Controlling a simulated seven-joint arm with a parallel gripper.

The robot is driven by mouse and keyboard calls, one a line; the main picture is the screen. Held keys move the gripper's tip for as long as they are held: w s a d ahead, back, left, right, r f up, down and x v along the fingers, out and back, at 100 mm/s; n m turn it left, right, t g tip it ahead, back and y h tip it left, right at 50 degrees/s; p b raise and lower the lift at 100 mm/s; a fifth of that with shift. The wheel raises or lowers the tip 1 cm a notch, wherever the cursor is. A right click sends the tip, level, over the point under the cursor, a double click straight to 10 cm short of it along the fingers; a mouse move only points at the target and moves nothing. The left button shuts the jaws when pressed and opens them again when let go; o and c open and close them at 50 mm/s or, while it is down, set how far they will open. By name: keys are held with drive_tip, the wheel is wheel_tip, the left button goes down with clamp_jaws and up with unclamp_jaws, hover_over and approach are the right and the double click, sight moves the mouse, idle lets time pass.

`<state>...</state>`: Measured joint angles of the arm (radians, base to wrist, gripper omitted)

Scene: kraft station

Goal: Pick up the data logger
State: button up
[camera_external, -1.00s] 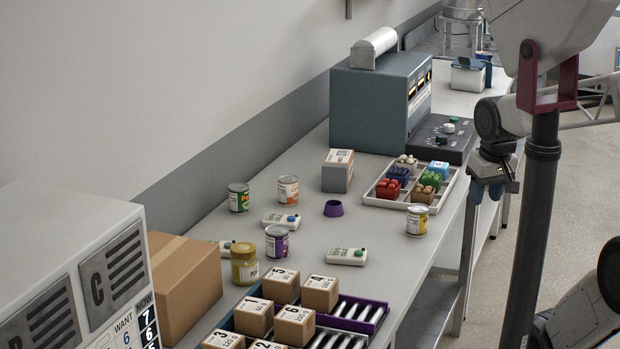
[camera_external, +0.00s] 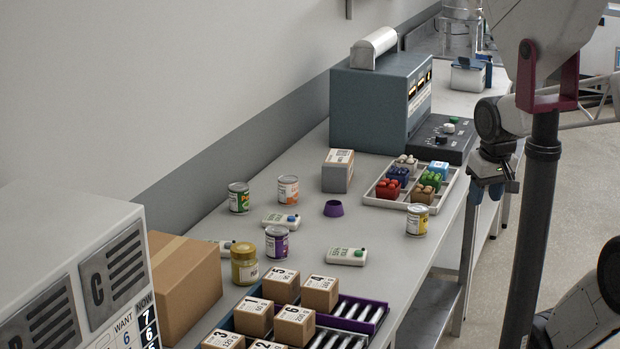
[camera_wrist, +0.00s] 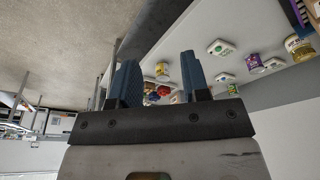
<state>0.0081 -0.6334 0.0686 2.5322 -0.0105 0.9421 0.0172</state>
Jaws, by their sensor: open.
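Small white handheld devices lie flat on the grey bench; I cannot tell by label which is the data logger. One has a green button (camera_external: 346,256), one a blue button (camera_external: 281,220), and a third (camera_external: 222,245) is partly hidden behind a mustard-lidded jar. The green-button device also shows in the wrist view (camera_wrist: 221,47). My gripper (camera_external: 487,190) hangs off the bench's right edge, well away from these devices. In the wrist view its two blue fingers (camera_wrist: 160,85) stand apart with nothing held between them.
Several cans, including a yellow one (camera_external: 417,220) and a purple one (camera_external: 277,243), stand among the devices. A divided tray (camera_external: 384,203) of coloured blocks, a carton (camera_external: 338,171) and a purple ring (camera_external: 333,208) are farther back. Numbered boxes (camera_external: 320,293) fill the near end.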

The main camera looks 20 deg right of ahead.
drive_tip(key=o, duration=0.9)
drive_tip(key=w+a+f+m+g, duration=0.1)
drive_tip(key=w+a+f+m, duration=0.4)
drive_tip(key=w+m, duration=0.3)
drive_tip(key=w+a+f+m, duration=0.5)
drive_tip(key=w+m, duration=0.3)
drive_tip(key=w, duration=0.3)
drive_tip(key=w+a+f+m+g, duration=0.1)
drive_tip(key=w+a+f+m, duration=0.3)
drive_tip(key=w+a+m, duration=0.2)
drive_tip(key=shift+w+a+f+m+g, duration=0.2)
drive_tip(key=shift+w+m, duration=0.4)
drive_tip(key=shift+w, duration=0.4)
drive_tip(key=shift+w+a+f+m+g, duration=0.1)
drive_tip(key=shift+w+a+f+m, duration=0.1)
drive_tip(key=shift+w+m, duration=0.6)
drive_tip(key=shift+w+a+f, duration=0.2)
drive_tip(key=shift+w+f, duration=0.05)
drive_tip(key=shift+w, duration=0.1)
